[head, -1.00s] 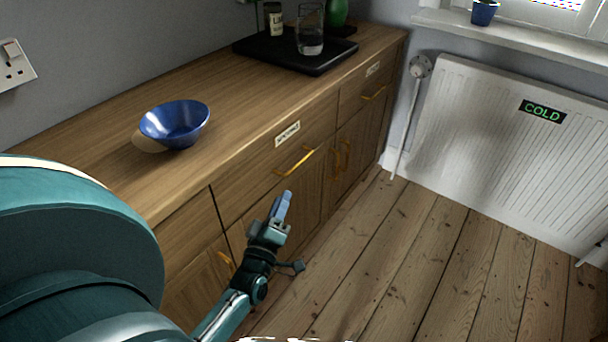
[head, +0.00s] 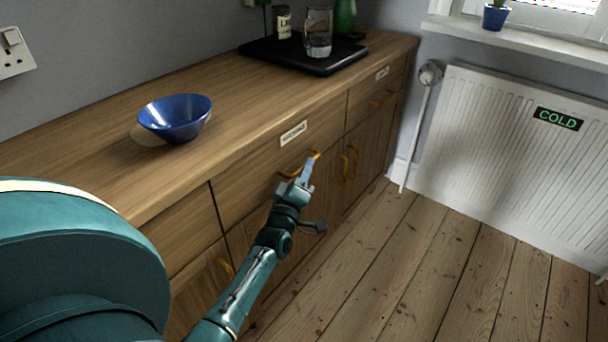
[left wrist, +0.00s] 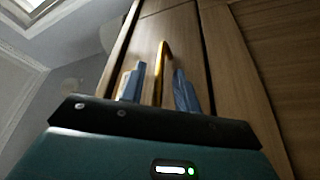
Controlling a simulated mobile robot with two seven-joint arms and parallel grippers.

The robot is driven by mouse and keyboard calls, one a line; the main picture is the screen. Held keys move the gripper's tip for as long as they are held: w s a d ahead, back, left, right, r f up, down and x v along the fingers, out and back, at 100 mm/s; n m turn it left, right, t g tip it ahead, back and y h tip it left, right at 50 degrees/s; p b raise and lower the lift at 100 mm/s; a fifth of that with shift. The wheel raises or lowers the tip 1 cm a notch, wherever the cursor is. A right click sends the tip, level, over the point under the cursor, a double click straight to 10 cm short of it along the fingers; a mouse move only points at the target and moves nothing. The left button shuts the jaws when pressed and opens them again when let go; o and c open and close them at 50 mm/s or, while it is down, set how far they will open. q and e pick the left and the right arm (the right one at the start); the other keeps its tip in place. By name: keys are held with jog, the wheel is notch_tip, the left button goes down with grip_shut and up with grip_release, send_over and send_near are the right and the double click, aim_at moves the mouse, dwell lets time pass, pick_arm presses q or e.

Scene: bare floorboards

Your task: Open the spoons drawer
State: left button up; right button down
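A wooden drawer front (head: 258,166) with a white label (head: 293,133) shows in the head view; the label's text is too blurred to read. Its brass bar handle (head: 315,155) is partly behind my left gripper (head: 307,169). In the left wrist view the handle (left wrist: 160,72) stands between the two blue fingers of the left gripper (left wrist: 156,88), with a gap showing on each side. The gripper is open around the handle. The drawer looks shut. A second labelled drawer (head: 377,90) is farther right. My right gripper is not in view.
A blue bowl (head: 175,118) stands on the wooden counter (head: 95,172). A black tray (head: 262,51) with a glass jug (head: 318,32) is at the back. Cupboard doors (head: 352,168) are below. A white radiator (head: 500,150) stands right; the floorboards (head: 400,270) are clear.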

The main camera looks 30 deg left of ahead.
pick_arm(q)
jog(key=shift+w+a+r, duration=0.1)
jog(key=shift+w+a, duration=0.05)
jog(key=shift+w, duration=0.3)
grip_shut()
dwell(0.4)
